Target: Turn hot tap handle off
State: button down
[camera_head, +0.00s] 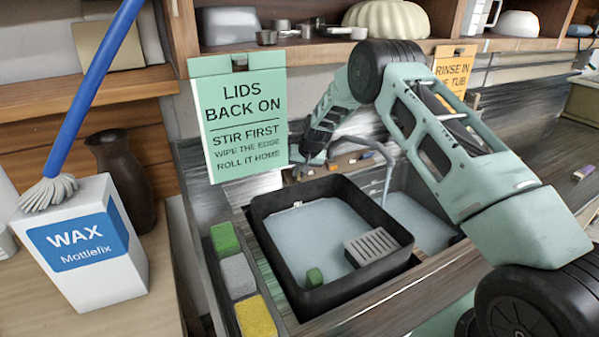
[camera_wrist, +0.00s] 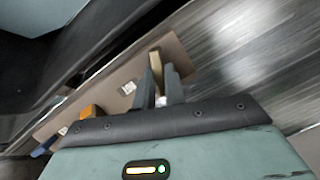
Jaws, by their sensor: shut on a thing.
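The tap's grey spout (camera_head: 378,150) arches over the sink in the head view. My arm reaches over the sink from the right, and my gripper (camera_head: 300,168) is low behind the sink, beside the green sign. In the wrist view the two grey fingers of my gripper (camera_wrist: 161,88) stand close together, with a small pale piece (camera_wrist: 160,101) between them. My gripper is shut on this piece, which appears to be the hot tap handle. Its shape and turn are mostly hidden by the fingers. No hot or cold mark is readable.
A black tub (camera_head: 268,222) of pale liquid sits in the sink, with a grey slotted block (camera_head: 372,247) inside. A green "LIDS BACK ON" sign (camera_head: 238,118) hangs close to my gripper. Sponges (camera_head: 238,277) line the left edge. A ledge (camera_wrist: 118,92) with small items runs behind.

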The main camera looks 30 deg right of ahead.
jog(key=m+b, duration=0.2)
jog(key=b, duration=0.1)
jog(key=shift+d+f+m+y, duration=0.1)
jog(key=shift+f+m+y, duration=0.1)
jog(key=shift+m+y, duration=0.15)
jog(key=m+b, duration=0.2)
jog(key=m, duration=0.1)
jog(key=shift+s+d+m+t+y, duration=0.1)
jog(key=shift+m+t+y, duration=0.25)
jog(key=shift+t, duration=0.05)
jog(key=m+b, duration=0.2)
jog(key=m, duration=0.2)
jog(key=shift+t+b, duration=0.4)
jog(key=shift+s+m+t+b, duration=0.1)
jog(key=shift+m+t+b, duration=0.35)
jog(key=shift+m, duration=0.95)
jog(key=c, duration=1.5)
grip_release()
jog(key=shift+o, duration=0.2)
